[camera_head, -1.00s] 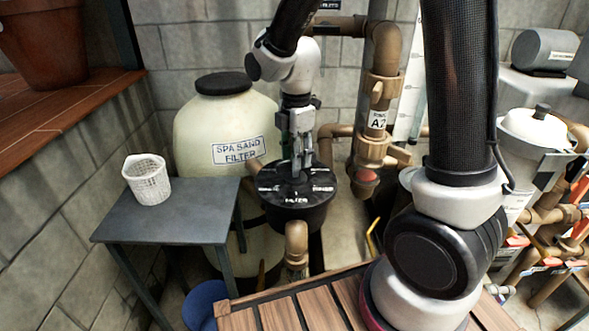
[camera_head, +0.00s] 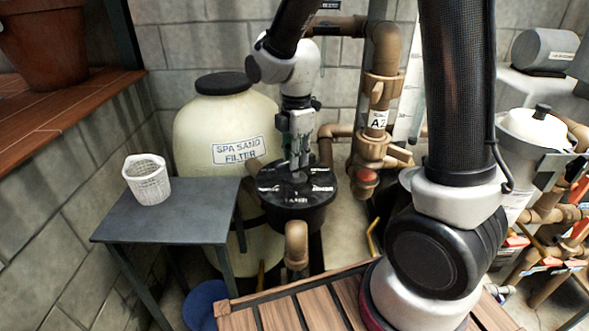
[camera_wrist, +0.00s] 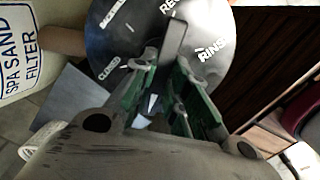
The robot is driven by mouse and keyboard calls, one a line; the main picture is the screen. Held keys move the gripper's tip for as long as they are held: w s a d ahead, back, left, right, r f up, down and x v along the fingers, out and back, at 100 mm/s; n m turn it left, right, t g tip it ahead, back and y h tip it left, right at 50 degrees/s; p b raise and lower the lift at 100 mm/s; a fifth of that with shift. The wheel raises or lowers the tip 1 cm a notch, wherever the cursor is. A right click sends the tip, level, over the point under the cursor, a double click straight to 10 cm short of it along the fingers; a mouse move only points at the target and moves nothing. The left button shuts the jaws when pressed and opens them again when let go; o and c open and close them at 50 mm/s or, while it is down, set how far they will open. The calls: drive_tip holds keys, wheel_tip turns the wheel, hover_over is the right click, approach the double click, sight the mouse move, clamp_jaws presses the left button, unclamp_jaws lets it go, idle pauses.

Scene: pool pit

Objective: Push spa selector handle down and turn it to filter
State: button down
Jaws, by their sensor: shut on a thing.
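The spa selector valve is a black round head (camera_head: 322,190) with white position labels, in front of the spa sand filter tank (camera_head: 195,135). My gripper (camera_head: 297,168) points down over its centre and is shut on the selector handle. In the wrist view the handle (camera_wrist: 175,40) is a grey bar between my green-sided fingers (camera_wrist: 166,68). Its visible end points toward the gap between the label starting "RE" and the "RINSE" label. A "CLOSED" label shows at the left. My fingers hide the handle's middle, and I cannot tell how far down it is pressed.
A brown pipe (camera_head: 296,245) comes out of the valve's front. Vertical brown piping (camera_head: 386,60) tagged A2 stands close at the right. A dark side table (camera_head: 165,215) with a white basket (camera_head: 148,182) is at the left. Slatted wood (camera_head: 290,310) lies in front.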

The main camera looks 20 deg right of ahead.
drive_tip(key=shift+f, duration=0.25)
drive_tip(key=n, duration=1.2)
drive_tip(key=c, duration=1.3)
unclamp_jaws()
wheel_tip(320, 180, up, 7)
drive_tip(key=shift+r, duration=0.1)
